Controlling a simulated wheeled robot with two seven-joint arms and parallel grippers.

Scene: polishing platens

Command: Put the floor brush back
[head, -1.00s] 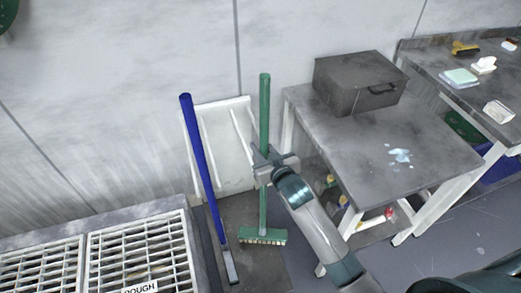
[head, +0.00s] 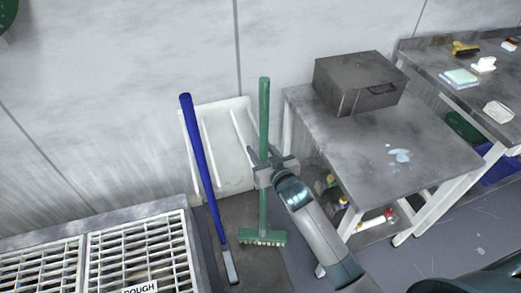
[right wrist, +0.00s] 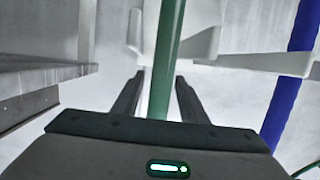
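The green floor brush (head: 264,115) stands upright on the dark floor mat by the wall, its head (head: 263,237) and pale bristles down on the mat. Its handle rises in front of a white ribbed panel (head: 236,180). My right gripper (head: 263,160) is at the middle of the handle. In the right wrist view, my right gripper's fingers (right wrist: 159,95) stand apart on either side of the green handle (right wrist: 165,50), with a gap visible on the left. My left gripper is not in view.
A blue-handled tool (head: 200,160) leans just left of the brush. White grates (head: 135,255) lie at the lower left. A grey table (head: 380,160) with a dark metal box (head: 350,85) stands close on the right, bottles beneath it. A second bench (head: 440,60) stands further right.

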